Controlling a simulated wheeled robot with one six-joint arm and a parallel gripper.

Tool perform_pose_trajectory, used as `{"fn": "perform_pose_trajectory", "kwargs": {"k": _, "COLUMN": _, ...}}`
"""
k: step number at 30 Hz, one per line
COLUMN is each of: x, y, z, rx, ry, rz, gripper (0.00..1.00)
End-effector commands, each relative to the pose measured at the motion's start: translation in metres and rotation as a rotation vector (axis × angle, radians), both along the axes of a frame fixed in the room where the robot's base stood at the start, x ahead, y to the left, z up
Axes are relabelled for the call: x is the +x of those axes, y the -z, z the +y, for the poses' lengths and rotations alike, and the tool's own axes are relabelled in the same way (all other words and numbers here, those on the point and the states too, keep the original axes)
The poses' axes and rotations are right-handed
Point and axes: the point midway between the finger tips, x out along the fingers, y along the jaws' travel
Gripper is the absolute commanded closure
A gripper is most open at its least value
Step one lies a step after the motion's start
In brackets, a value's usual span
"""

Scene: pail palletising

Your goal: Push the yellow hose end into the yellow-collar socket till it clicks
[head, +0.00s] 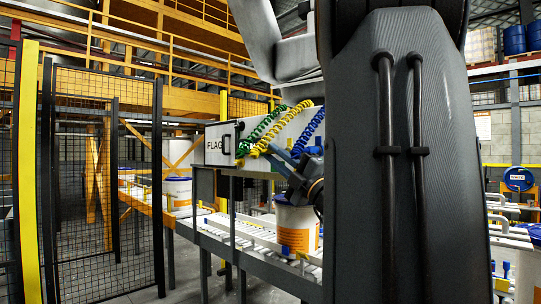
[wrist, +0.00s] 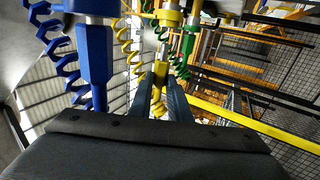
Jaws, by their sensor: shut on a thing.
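In the wrist view my gripper (wrist: 160,84) is shut on the yellow hose end (wrist: 159,72), which sits between its two dark fingers. A yellow collar (wrist: 170,18) is at the top of this view, beyond the fingertips. I cannot tell whether the hose end touches its socket. A yellow coiled hose (wrist: 124,50) hangs beside the fingers. In the head view the yellow coil (head: 277,132) runs at the white machine, between the green and blue coils.
A blue fitting (wrist: 95,48) with a blue coil is left of the fingers; a green coil (wrist: 183,60) is close on the right. A white pail (head: 296,220) stands on the conveyor below the white machine (head: 210,147). Mesh fencing (head: 105,170) stands left.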

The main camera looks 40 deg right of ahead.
Motion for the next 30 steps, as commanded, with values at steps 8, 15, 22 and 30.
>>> {"fn": "perform_pose_trajectory", "kwargs": {"k": 8, "x": 0.0004, "y": 0.0004, "z": -0.0076, "rx": 0.0, "ry": 0.001, "rz": 0.0, "gripper": 1.0}}
{"fn": "perform_pose_trajectory", "kwargs": {"k": 15, "x": 0.0004, "y": 0.0004, "z": -0.0076, "rx": 0.0, "ry": 0.0, "rz": 0.0, "gripper": 1.0}}
{"fn": "perform_pose_trajectory", "kwargs": {"k": 22, "x": 0.0004, "y": 0.0004, "z": -0.0076, "rx": 0.0, "ry": 0.001, "rz": 0.0, "gripper": 1.0}}
{"fn": "perform_pose_trajectory", "kwargs": {"k": 30, "x": 0.0001, "y": -0.0004, "z": -0.0075, "rx": 0.0, "ry": 0.001, "rz": 0.001, "gripper": 1.0}}
